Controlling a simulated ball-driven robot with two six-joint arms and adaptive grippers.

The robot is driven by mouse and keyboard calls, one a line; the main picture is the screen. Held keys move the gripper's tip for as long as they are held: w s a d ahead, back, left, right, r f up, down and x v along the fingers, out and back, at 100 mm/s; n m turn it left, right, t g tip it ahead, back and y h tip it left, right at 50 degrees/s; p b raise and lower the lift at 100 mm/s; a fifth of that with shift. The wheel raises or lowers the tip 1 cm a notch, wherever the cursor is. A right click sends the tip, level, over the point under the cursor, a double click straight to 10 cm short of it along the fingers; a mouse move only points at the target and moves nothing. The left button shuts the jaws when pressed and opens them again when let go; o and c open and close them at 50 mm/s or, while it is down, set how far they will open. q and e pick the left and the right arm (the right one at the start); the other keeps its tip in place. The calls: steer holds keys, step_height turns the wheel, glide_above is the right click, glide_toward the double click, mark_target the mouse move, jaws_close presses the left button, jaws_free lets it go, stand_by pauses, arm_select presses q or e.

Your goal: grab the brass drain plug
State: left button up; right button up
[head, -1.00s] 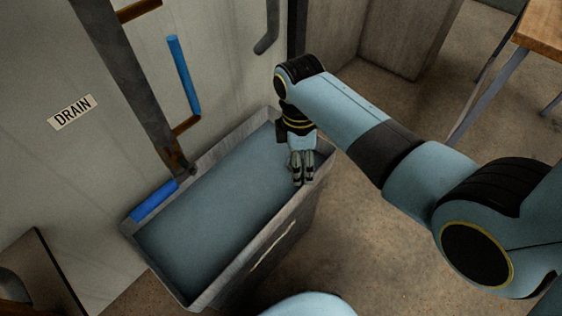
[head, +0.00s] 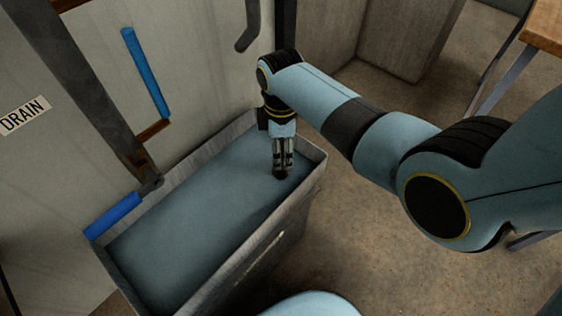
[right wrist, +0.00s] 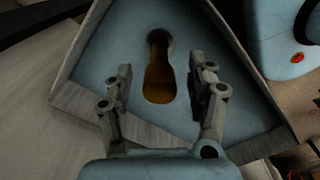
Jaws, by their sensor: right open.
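The brass drain plug (right wrist: 158,80) shows in the right wrist view as a brown, upright, keyhole-like shape in the blue water of the trough. My right gripper (right wrist: 165,85) is open, with its fingers apart on either side of the plug. In the head view, the right gripper (head: 282,165) points down into the trough near its far right end. A small dark shape shows at its fingertips; I cannot tell there whether it is the plug. My left gripper is not in view.
The grey trough (head: 306,176) has raised walls around the gripper. A blue-handled lever (head: 112,216) lies at its left rim, and a blue bar (head: 147,72) is on the wall. A DRAIN sign (head: 24,116) is at left. A wooden table (head: 545,25) stands at the upper right.

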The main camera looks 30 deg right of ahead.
steer(key=shift+c, duration=0.4)
jaws_close()
